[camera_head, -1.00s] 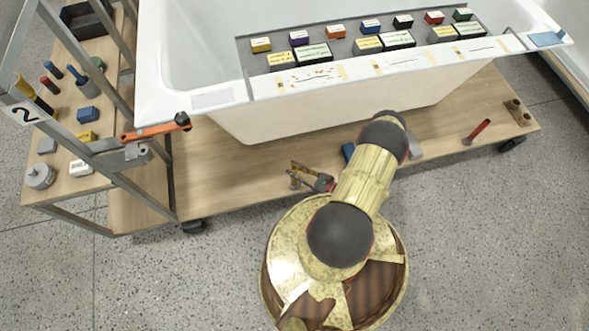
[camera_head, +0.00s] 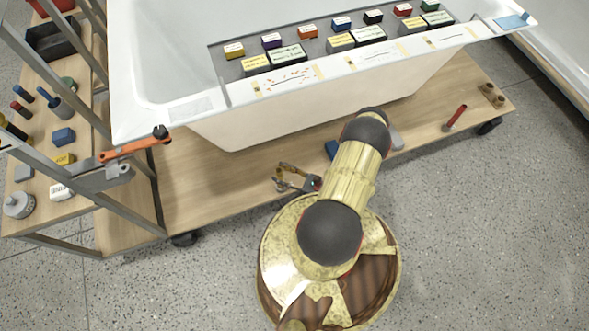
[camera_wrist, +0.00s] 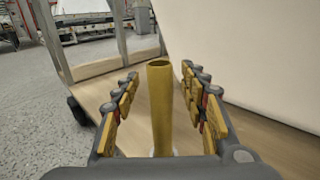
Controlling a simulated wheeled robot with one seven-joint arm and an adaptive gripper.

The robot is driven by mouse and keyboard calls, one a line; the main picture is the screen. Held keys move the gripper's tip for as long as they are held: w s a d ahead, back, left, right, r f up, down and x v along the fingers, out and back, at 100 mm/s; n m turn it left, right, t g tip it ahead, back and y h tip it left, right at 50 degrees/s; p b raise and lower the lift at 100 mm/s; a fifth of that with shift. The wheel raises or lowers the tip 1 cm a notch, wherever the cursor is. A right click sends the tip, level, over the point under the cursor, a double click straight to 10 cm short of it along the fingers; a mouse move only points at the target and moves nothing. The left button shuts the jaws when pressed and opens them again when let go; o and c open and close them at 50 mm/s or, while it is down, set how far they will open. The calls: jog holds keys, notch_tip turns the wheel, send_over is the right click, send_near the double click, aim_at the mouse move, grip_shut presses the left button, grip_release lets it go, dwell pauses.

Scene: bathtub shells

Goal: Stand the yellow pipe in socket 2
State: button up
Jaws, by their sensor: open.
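The yellow pipe (camera_wrist: 160,105) stands upright in the wrist view, its open top toward the camera. My gripper (camera_wrist: 162,80) is open, with one finger on each side of the pipe; gaps show between the fingers and the pipe. The pipe's foot is partly hidden by the gripper's body. In the head view my gripper (camera_head: 291,178) is low over the wooden platform (camera_head: 215,195), left of my arm. I cannot pick out the pipe there. No socket marked 2 can be made out.
The white bathtub (camera_head: 290,105) stands on the platform, with small coloured boxes (camera_head: 308,32) on its ledge. A red cylinder (camera_head: 455,117) and brown block (camera_head: 492,95) are at right. A metal-framed shelf (camera_head: 85,205) with tools is at left.

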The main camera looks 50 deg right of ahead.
jog(key=v, duration=1.1)
dwell(0.5)
